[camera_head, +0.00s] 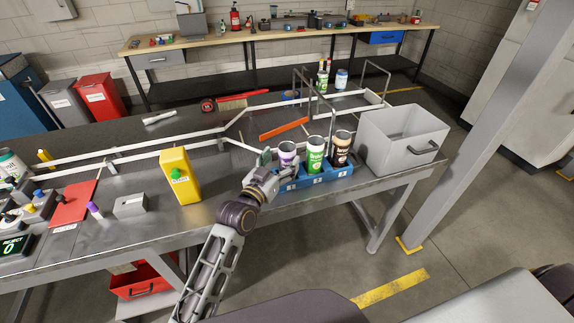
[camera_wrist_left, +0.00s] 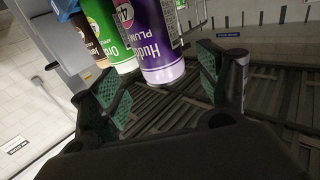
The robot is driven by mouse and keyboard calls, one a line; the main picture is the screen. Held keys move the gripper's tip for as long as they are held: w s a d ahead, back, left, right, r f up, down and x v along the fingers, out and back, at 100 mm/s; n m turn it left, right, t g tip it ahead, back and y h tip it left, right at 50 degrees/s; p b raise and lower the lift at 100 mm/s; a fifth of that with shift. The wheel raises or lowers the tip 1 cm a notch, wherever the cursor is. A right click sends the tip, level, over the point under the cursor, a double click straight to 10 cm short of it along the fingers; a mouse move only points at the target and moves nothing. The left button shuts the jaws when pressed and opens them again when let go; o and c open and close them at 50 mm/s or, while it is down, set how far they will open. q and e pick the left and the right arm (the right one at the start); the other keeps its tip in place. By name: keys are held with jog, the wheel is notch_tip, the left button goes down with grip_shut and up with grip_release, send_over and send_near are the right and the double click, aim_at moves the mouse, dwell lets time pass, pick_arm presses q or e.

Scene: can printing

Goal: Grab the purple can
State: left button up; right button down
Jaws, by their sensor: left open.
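The purple can (camera_head: 287,154) stands at the left end of a row in a blue holder (camera_head: 318,183), beside a green can (camera_head: 315,154) and a brown can (camera_head: 341,149). My left gripper (camera_head: 272,165) is open and close to the purple can's left front side. In the left wrist view the purple can (camera_wrist_left: 158,45) shows just beyond and between the spread fingers (camera_wrist_left: 160,80), with the green can (camera_wrist_left: 110,32) and brown can (camera_wrist_left: 82,38) to its left. I cannot tell whether a finger touches it. My right gripper is not in view.
A grey bin (camera_head: 385,140) stands right of the holder. A yellow container (camera_head: 180,176) and a small grey block (camera_head: 130,206) stand left on the table. Metal rails (camera_head: 190,140) and a thin frame (camera_head: 297,82) are behind the cans. The tabletop between yellow container and gripper is mostly clear.

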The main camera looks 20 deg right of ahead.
pick_arm(q)
jog(key=shift+p+x, duration=0.4)
jog(key=shift+x, duration=2.2)
jog(key=shift+a, duration=0.1)
jog(key=c, duration=0.8)
